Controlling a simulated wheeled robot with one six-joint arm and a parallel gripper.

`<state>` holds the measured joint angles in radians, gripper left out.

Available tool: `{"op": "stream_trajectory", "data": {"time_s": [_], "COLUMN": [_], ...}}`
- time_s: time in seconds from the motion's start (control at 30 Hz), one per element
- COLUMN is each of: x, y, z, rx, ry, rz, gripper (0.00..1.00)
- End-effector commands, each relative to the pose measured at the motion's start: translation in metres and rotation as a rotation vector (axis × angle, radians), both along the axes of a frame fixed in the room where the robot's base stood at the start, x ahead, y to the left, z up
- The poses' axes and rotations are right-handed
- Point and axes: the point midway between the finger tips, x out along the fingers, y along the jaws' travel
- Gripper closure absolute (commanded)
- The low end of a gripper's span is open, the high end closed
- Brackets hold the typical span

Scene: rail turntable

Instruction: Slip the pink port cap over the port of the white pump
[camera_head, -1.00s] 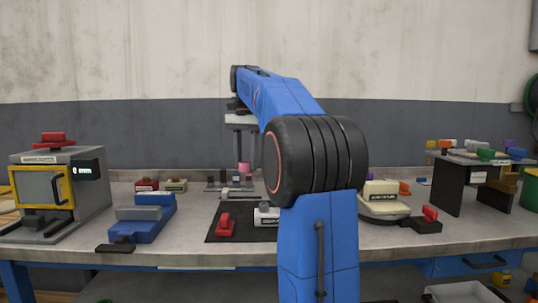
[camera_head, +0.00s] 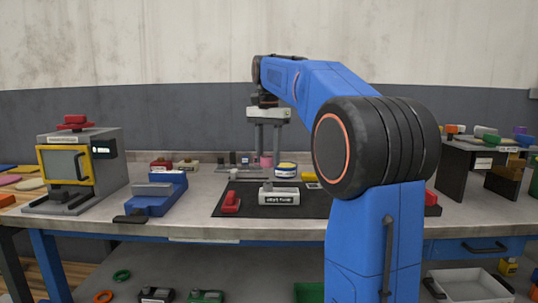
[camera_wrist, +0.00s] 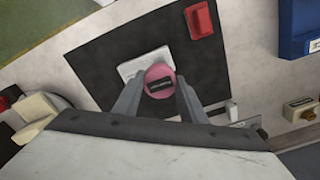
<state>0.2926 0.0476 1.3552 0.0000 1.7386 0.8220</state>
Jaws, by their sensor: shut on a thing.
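The pink port cap (camera_head: 266,161) is held between the two fingers of my gripper (camera_head: 268,153), above and behind the white pump in the head view. The white pump (camera_head: 279,197), with a dark label on its front, sits on a black mat (camera_head: 318,204). In the wrist view the pink cap (camera_wrist: 151,73) is between the fingertips of my gripper (camera_wrist: 160,88) and covers part of the white pump (camera_wrist: 130,68) below it. The pump's port cannot be made out; the cap seems to be apart from the pump.
A red block (camera_head: 231,203) lies on the mat left of the pump. A blue fixture (camera_head: 157,193) and a grey machine with a yellow-framed door (camera_head: 73,165) stand further left. A round yellow, white and blue item (camera_head: 286,170) is behind the pump. A dark rack (camera_head: 467,177) stands right.

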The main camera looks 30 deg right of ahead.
Motion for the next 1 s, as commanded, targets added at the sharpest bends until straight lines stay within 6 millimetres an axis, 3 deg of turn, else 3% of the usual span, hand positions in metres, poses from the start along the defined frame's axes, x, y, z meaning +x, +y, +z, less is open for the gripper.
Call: {"op": "stream_trajectory", "data": {"time_s": [1.0], "x": [0.000], "y": [0.000], "z": [-0.055], "rx": [0.000], "ry": [0.000], "rz": [0.000], "gripper": [0.83]}}
